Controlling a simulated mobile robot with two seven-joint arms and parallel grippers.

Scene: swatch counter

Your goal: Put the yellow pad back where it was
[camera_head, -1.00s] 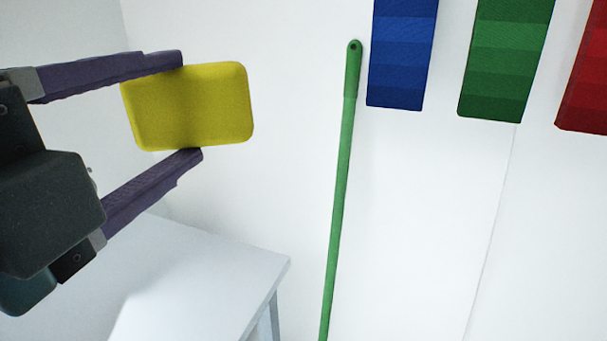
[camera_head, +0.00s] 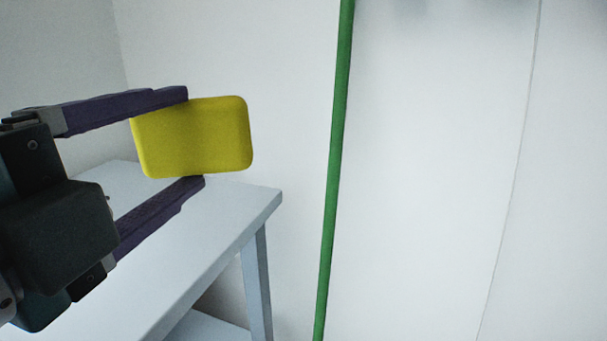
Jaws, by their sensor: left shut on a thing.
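The yellow pad (camera_head: 205,137) is a rounded rectangular block at the left of the head view. My left gripper (camera_head: 195,136) is shut on it, one purple finger along its top edge and the other along its bottom edge. The pad is held in the air and, in the picture, appears in front of the far end of a white table. Its left end is partly behind the upper finger. My right gripper is not in view.
The white table (camera_head: 225,220) stands at the lower left, with a leg and a lower shelf showing. A green pole (camera_head: 336,150) stands upright against the white wall (camera_head: 430,180) right of the table. The wall to the right is bare.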

